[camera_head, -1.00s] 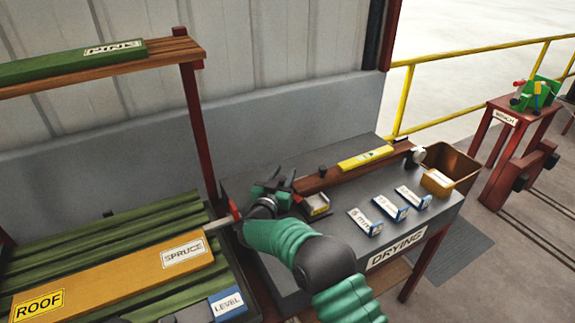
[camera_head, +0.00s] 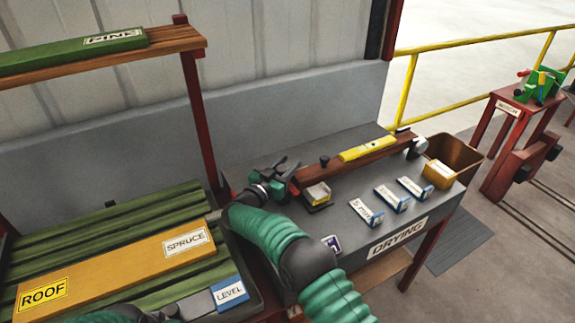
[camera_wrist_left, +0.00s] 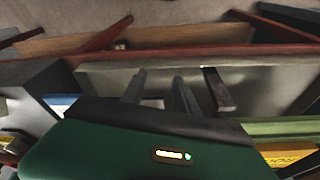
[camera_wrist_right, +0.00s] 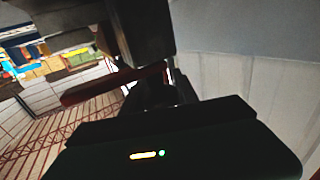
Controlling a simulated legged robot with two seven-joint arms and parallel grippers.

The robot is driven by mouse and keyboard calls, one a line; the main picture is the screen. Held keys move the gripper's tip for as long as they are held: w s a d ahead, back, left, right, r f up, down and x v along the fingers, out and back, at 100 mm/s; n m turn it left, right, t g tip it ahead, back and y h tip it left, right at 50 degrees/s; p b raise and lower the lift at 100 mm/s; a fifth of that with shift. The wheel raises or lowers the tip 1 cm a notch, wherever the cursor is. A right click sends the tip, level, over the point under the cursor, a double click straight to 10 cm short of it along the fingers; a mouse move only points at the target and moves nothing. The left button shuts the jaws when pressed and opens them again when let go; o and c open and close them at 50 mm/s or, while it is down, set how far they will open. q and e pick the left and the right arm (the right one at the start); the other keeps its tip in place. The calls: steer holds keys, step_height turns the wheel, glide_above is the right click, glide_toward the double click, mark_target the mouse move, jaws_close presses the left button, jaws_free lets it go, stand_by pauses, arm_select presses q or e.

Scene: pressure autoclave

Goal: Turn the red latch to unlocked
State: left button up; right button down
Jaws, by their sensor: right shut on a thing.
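My left gripper (camera_wrist_left: 160,88) is open and empty in the left wrist view. Only part of my left arm shows at the bottom of the head view.
The drying table (camera_head: 375,205) carries a wooden bar (camera_head: 350,167), a yellow piece (camera_head: 368,149) and labelled blocks. A tray with green slats (camera_head: 60,225) and a SPRUCE board (camera_head: 110,272) lies left. A shelf (camera_head: 180,47) stands above it. A brown bin (camera_head: 462,160) is right.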

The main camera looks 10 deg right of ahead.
steer(key=c, duration=1)
jaws_free()
steer(key=shift+w, duration=0.1)
steer(key=shift+o, duration=0.2)
steer(key=v, duration=1.2)
steer(key=shift+p, duration=0.4)
